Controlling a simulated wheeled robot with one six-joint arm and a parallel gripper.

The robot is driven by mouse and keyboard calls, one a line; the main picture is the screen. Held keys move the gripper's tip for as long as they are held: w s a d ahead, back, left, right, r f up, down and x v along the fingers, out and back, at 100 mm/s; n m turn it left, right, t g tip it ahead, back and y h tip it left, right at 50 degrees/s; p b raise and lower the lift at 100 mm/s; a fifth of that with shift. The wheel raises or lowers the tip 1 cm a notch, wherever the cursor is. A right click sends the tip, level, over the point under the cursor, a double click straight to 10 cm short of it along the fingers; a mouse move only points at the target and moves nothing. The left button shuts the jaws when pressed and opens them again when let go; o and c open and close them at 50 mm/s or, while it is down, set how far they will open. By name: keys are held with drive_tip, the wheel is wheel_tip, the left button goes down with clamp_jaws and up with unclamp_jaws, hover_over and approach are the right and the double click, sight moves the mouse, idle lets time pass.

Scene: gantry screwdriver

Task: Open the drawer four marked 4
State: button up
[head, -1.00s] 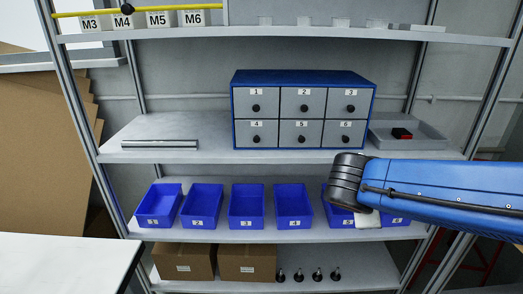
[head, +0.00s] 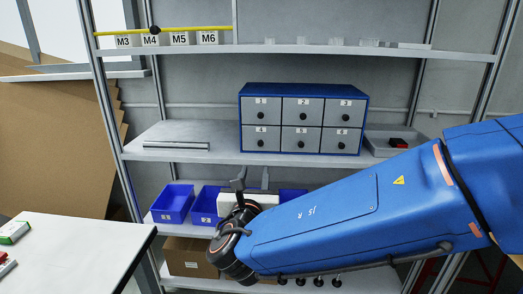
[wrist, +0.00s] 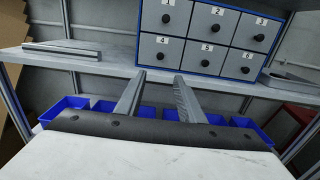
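Drawer four (head: 261,138), marked 4, is a grey front with a round black knob at the lower left of the blue drawer cabinet (head: 303,88). It is shut, like the other drawers. In the wrist view drawer four (wrist: 154,52) is above the fingers, with its knob in clear sight. My gripper (head: 251,178) is below and in front of the cabinet, its fingers pointing up towards the shelf. In the wrist view my gripper (wrist: 159,82) has its two fingers spread apart with nothing between them. It does not touch the drawer.
A metal bar (head: 168,145) lies on the shelf (head: 200,155) left of the cabinet. A grey tray (head: 378,151) with a red and black item stands to the right. Blue bins (head: 172,203) fill the lower shelf, partly hidden by my arm. A white table (head: 75,255) is at the left.

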sight(260, 144)
drive_tip(key=w, duration=1.7)
drive_tip(key=shift+w+d, duration=0.2)
drive_tip(key=shift+d, duration=0.1)
drive_tip(key=shift+c, duration=0.7)
clamp_jaws()
drive_tip(key=shift+s, duration=0.15)
